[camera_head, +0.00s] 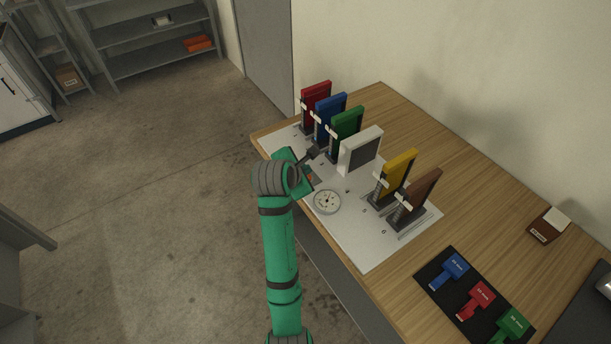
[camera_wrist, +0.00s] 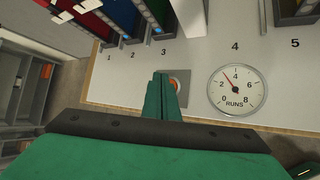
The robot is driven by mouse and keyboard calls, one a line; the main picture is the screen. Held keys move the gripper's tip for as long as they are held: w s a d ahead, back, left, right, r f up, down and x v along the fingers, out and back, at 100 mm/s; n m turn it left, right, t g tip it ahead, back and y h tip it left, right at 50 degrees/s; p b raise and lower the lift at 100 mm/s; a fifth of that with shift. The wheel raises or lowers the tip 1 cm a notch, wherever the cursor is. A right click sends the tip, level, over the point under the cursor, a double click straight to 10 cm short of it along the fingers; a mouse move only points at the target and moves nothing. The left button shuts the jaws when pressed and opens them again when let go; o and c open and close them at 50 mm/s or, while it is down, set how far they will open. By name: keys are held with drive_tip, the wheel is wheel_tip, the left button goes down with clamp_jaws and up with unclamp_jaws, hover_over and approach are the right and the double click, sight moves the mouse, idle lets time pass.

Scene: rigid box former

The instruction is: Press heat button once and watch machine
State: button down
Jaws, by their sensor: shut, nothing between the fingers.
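The heat button appears to be the orange-red round button (camera_wrist: 174,86) on a small grey plate in the wrist view. My gripper (camera_wrist: 161,82) is shut and empty, its green fingertips over the left part of this button and hiding some of it. I cannot tell whether they touch it. The machine is a white panel (camera_head: 365,242) on the wooden table, with upright red, blue, green, yellow and brown blocks and a grey-faced box (camera_head: 361,150). A round RUNS gauge (camera_wrist: 237,91) is right of my fingers; its needle points between 2 and 4.
A dark mat (camera_head: 436,284) with blue, red and green tagged pieces lies at the table's front right. A brown box (camera_head: 548,226) with a white top is farther right. The upright blocks stand close behind my gripper. The table behind them is clear.

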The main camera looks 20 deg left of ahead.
drive_tip(key=shift+f, duration=0.35)
drive_tip(key=shift+f, duration=0.45)
idle(0.9)
drive_tip(key=shift+r, duration=0.85)
drive_tip(key=shift+r, duration=2.55)
